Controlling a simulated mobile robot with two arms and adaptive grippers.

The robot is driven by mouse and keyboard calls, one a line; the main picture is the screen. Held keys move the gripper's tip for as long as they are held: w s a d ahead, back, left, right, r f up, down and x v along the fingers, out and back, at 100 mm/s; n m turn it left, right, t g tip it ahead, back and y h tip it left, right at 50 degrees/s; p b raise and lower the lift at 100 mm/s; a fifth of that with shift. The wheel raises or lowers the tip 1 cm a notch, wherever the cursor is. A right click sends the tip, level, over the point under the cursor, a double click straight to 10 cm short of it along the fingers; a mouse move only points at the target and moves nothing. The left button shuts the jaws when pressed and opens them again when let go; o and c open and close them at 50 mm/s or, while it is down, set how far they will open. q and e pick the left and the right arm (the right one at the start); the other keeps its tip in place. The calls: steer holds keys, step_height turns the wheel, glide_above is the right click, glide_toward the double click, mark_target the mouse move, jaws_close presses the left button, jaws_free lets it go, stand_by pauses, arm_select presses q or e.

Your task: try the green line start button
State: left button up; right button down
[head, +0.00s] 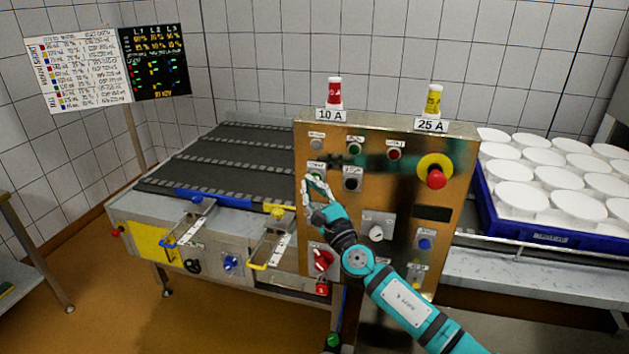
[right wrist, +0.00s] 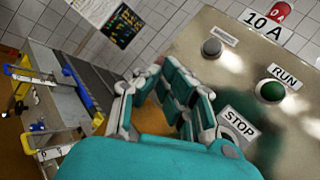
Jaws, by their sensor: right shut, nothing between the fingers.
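The brass control panel (head: 455,200) stands in front of me. My right gripper (head: 310,181) is shut and empty, its fingertips at the panel's upper left. They cover the spot below a small label (head: 316,169) in the second row, so a button there is hidden; I cannot tell whether they touch it. A green lamp or button (head: 355,149) sits above and to the right, and reads RUN in the right wrist view (right wrist: 271,91). A black button (head: 352,184) is right of the fingertips; the STOP label (right wrist: 238,125) shows beside my gripper (right wrist: 160,72). My left gripper is not in view.
A red mushroom button (head: 436,178) on a yellow ring is at the panel's right. A red rotary switch (head: 321,261) is lower left. A conveyor (head: 235,157) lies left, a blue crate (head: 490,213) of white moulds right. Red and yellow fuses stand on top.

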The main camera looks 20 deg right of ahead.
steer(key=shift+w+d, duration=0.1)
steer(key=shift+w, duration=0.05)
steer(key=shift+w+d, duration=0.15)
steer(key=shift+w, duration=0.1)
steer(key=shift+w+d+b, duration=0.3)
steer(key=shift+w+b, duration=0.1)
steer(key=shift+b, duration=0.3)
stand_by(0.7)
stand_by(0.4)
steer(key=shift+s+a+p, duration=0.5)
steer(key=shift+s+p, duration=0.15)
steer(key=shift+s, duration=0.15)
